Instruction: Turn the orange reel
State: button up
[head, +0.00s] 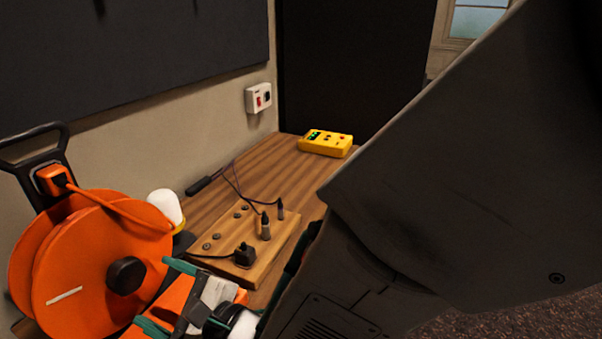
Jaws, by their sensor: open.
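The orange reel (75,265) stands upright at the left on the wooden desk. It has two round orange flanges, a black centre knob (125,275) and a short pale mark low on its face. A black handle frame (40,165) rises behind it, with an orange plug (54,180) and orange cable at its top. My gripper (163,296) is at the lower left, open, with teal-tipped fingers pointing toward the reel's face. It is just right of the knob, and its fingers overlap the reel's right edge in view. I cannot tell whether they touch it.
A wooden board (262,240) with sockets, jacks and a black plug lies right of the reel. A white-topped object (165,207) stands behind the reel. A yellow meter (325,144) sits at the desk's back. A switch box (258,98) is on the wall. My arm hides the right side.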

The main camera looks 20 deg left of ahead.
aim_at(132, 277)
jog(key=a+n, duration=0.2)
jog(key=n, duration=0.6)
jog(key=a+n, duration=0.3)
jog(key=n, duration=0.5)
jog(key=w+a+n, duration=0.1)
jog(key=a+n, duration=0.1)
jog(key=n, duration=0.6)
jog(key=shift+a+r+n, duration=0.15)
jog(key=shift+a+n, duration=0.25)
jog(key=c, duration=1.4)
